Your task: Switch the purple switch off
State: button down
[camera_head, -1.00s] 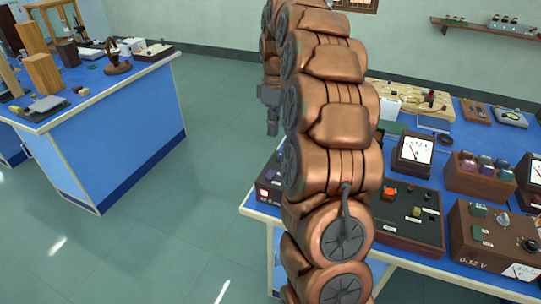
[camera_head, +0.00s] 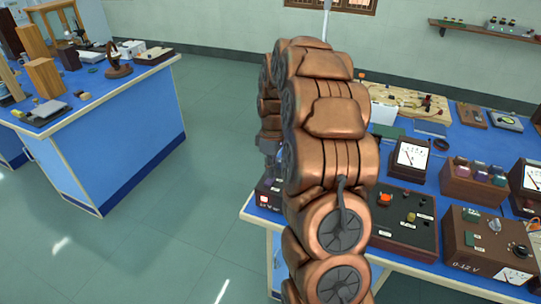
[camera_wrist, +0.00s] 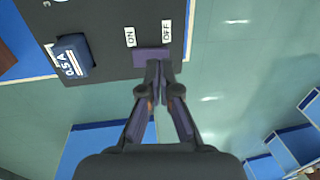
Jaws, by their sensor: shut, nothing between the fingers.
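The purple switch (camera_wrist: 151,55) sits on a dark panel (camera_wrist: 105,22) in the wrist view, between a white ON label (camera_wrist: 130,37) and a white OFF label (camera_wrist: 166,31). My gripper (camera_wrist: 158,66) is shut and empty. Its fingertips are at the lower edge of the switch, towards the OFF side, and overlap it in the picture. I cannot tell whether they touch it. In the head view, part of the dark box (camera_head: 267,197) shows left of my arm at the bench corner. My arm hides the switch and the fingertips there.
A blue block marked 0.5 A (camera_wrist: 71,56) stands on the panel, left of the switch. The right bench holds a box with a red button (camera_head: 404,222), a meter (camera_head: 412,158) and a 0-12 V supply (camera_head: 488,248). Open floor (camera_head: 190,215) separates it from the left bench (camera_head: 110,150).

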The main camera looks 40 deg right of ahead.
aim_at(269, 183)
jog(key=shift+a+f+p, duration=0.15)
jog(key=shift+f+p, duration=0.15)
jog(key=shift+f, duration=0.8)
jog(key=shift+s+a+f+h+b, duration=0.15)
jog(key=shift+f+h+b, duration=0.3)
jog(key=shift+b, duration=0.6)
jog(key=shift+r+t, duration=0.2)
jog(key=shift+t, duration=0.1)
jog(key=shift+d, duration=0.2)
jog(key=shift+w+d, duration=0.45)
jog(key=shift+d, duration=0.1)
jog(key=shift+r, duration=0.2)
